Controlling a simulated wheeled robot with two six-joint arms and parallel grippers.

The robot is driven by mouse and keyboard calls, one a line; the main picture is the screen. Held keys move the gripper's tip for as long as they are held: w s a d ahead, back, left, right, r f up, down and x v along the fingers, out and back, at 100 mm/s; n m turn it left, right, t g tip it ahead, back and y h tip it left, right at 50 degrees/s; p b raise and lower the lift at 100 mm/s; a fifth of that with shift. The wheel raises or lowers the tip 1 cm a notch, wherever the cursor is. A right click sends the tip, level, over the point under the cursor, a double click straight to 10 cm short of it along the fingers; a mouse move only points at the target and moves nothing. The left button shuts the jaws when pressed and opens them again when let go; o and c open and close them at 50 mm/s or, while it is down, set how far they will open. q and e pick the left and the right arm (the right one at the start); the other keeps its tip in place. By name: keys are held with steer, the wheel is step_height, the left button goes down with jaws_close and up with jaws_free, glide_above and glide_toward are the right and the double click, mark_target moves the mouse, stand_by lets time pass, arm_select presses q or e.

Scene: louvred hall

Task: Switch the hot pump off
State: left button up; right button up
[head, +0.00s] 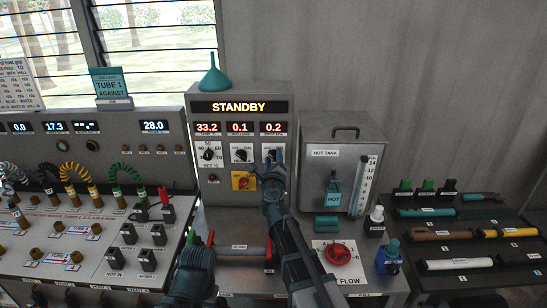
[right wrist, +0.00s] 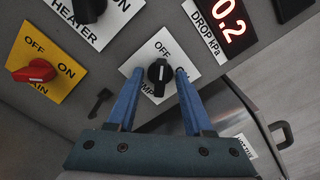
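The pump switch (right wrist: 158,75) is a black knob on a white plate marked OFF, its lower lettering partly hidden. It sits on the grey control box (head: 243,192), whose display reads STANDBY. In the head view my right gripper (head: 272,158) covers most of the switch. In the right wrist view my right gripper (right wrist: 156,73) is open, one blue fingertip on each side of the knob, with small gaps visible. The knob looks roughly upright in that view. My left arm's end (head: 195,268) shows low in the head view; its fingers cannot be made out.
The red main switch (right wrist: 34,71) on a yellow plate and the heater switch (right wrist: 88,10) are left of the pump switch. The hot tank (head: 338,165) stands right of the box.

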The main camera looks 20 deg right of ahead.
steer(key=shift+s, duration=0.1)
steer(key=v, duration=0.6)
steer(key=shift+s+a, duration=0.15)
steer(key=shift+s, duration=0.2)
steer(key=shift+s, duration=0.1)
